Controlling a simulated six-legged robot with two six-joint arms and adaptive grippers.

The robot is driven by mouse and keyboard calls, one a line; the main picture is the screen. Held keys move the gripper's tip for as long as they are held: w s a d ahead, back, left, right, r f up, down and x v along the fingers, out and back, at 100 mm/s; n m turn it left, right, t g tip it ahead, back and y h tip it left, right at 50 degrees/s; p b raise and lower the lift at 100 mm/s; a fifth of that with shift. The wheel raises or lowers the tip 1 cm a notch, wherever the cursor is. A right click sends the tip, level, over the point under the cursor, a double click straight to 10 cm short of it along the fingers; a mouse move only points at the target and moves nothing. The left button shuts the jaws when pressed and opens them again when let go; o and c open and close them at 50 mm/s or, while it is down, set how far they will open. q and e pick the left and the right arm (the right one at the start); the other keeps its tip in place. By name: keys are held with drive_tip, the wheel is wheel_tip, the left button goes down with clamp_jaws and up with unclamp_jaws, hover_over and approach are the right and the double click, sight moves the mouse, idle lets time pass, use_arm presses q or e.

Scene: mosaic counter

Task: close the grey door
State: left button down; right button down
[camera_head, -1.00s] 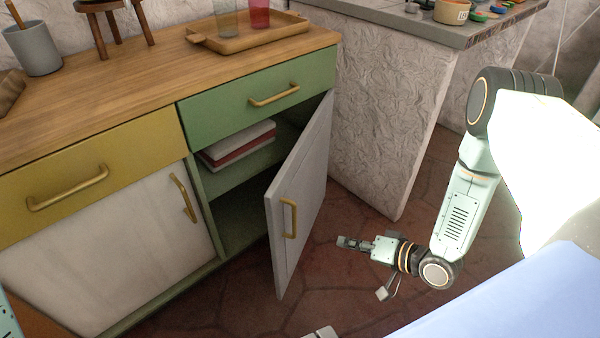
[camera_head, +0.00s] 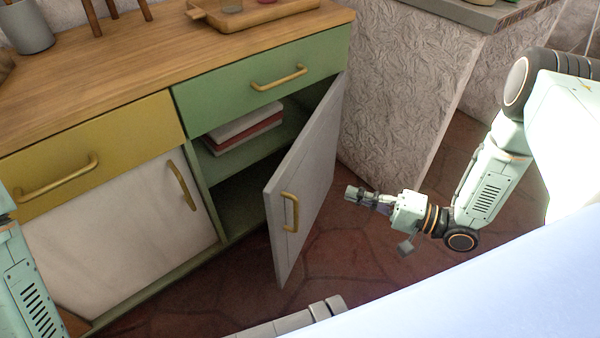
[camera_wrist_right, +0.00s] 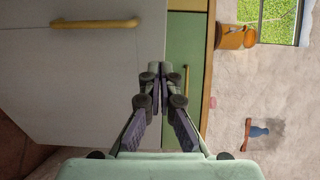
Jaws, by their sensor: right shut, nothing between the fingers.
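The grey door (camera_head: 306,178) of the cabinet stands ajar, swung out to the right, with a brass handle (camera_head: 290,212) on its outer face. My right gripper (camera_head: 352,193) is shut and empty, just right of the door and apart from it in the head view. In the right wrist view the shut fingertips (camera_wrist_right: 156,72) point ahead, with the door (camera_wrist_right: 75,80) on the left and its handle (camera_wrist_right: 95,23) at the top left. My left arm shows at the left edge of the head view, but its gripper is out of sight.
Inside the open compartment, books (camera_head: 245,128) lie on a shelf (camera_head: 250,150). A green drawer (camera_head: 265,85) above is shut. A white door (camera_head: 120,235) and a yellow drawer (camera_head: 90,150) are at the left. A rough white counter base (camera_head: 405,95) stands behind my right gripper.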

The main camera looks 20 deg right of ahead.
drive_tip(key=b, duration=0.4)
approach(286, 172)
drive_tip(key=x, duration=0.5)
drive_tip(key=shift+w+a+f, duration=0.1)
drive_tip(key=shift+w+f, duration=0.1)
drive_tip(key=shift+f, duration=0.05)
drive_tip(key=shift+w+a+r+b, duration=0.1)
drive_tip(key=shift+w+a+b, duration=0.2)
drive_tip(key=shift+w+a, duration=0.2)
drive_tip(key=shift+a, duration=0.15)
